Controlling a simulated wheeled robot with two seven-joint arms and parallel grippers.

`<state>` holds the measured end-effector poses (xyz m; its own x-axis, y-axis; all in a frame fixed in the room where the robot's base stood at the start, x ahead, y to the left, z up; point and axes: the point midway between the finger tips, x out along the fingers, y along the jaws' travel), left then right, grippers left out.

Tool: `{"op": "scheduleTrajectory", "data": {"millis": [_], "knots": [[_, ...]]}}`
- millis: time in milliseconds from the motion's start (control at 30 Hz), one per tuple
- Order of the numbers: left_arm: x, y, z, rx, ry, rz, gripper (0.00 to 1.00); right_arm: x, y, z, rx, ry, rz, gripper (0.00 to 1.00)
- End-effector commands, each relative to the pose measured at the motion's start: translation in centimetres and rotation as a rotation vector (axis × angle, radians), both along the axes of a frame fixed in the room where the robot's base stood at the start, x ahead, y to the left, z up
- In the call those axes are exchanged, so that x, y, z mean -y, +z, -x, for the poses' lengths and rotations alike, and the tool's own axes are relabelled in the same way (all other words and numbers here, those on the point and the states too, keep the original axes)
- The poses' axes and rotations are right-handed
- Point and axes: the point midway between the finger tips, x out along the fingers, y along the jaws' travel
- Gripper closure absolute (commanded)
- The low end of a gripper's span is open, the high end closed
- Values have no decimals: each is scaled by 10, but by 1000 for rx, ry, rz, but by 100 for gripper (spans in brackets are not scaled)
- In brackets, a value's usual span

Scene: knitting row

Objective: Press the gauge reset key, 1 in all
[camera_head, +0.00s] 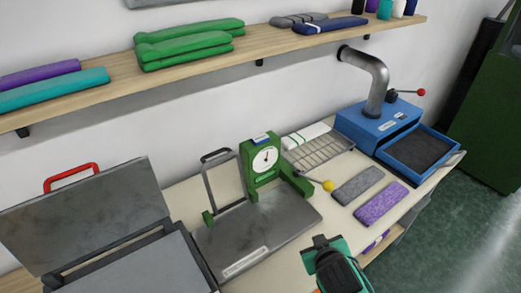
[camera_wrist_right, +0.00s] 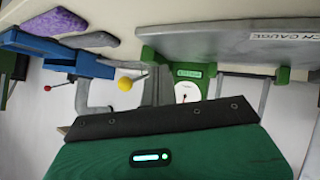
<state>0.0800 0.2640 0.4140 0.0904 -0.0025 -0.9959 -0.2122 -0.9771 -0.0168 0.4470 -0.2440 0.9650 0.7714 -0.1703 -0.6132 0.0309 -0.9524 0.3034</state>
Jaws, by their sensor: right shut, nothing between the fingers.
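The green gauge (camera_head: 261,172) stands upright at the back of a grey metal plate (camera_head: 240,248), with a round white dial (camera_head: 266,158). A small blue-and-white piece (camera_head: 262,138) sits on its top; I cannot tell for sure that it is the reset key. My right gripper (camera_head: 322,243), teal and black, is shut and empty in front of the plate's right corner, apart from the gauge. In the right wrist view the gauge (camera_wrist_right: 178,58) appears upside down, and my gripper hides its upper end. My left gripper is not in view.
A lever with a yellow knob (camera_head: 328,185) sticks out right of the gauge. Grey and purple knitted swatches (camera_head: 381,204) lie further right, near a blue machine (camera_head: 378,122) with a pipe. A hinged metal press (camera_head: 90,215) stands left. A wooden shelf (camera_head: 110,82) hangs above.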

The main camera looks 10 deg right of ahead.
Motion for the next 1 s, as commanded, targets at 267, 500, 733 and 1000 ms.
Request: {"op": "scheduleTrajectory", "data": {"millis": [267, 500, 733, 1000], "knots": [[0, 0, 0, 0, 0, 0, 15, -27, 104, -118, 538, 139, 214, 100], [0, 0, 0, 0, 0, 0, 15, -93, 202, -179, 969, 425, 449, 100], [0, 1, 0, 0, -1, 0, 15, -168, 249, -207, 1214, 825, 720, 100], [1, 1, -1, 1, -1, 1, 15, -214, 238, -246, 1164, 1356, 1102, 100]]}}
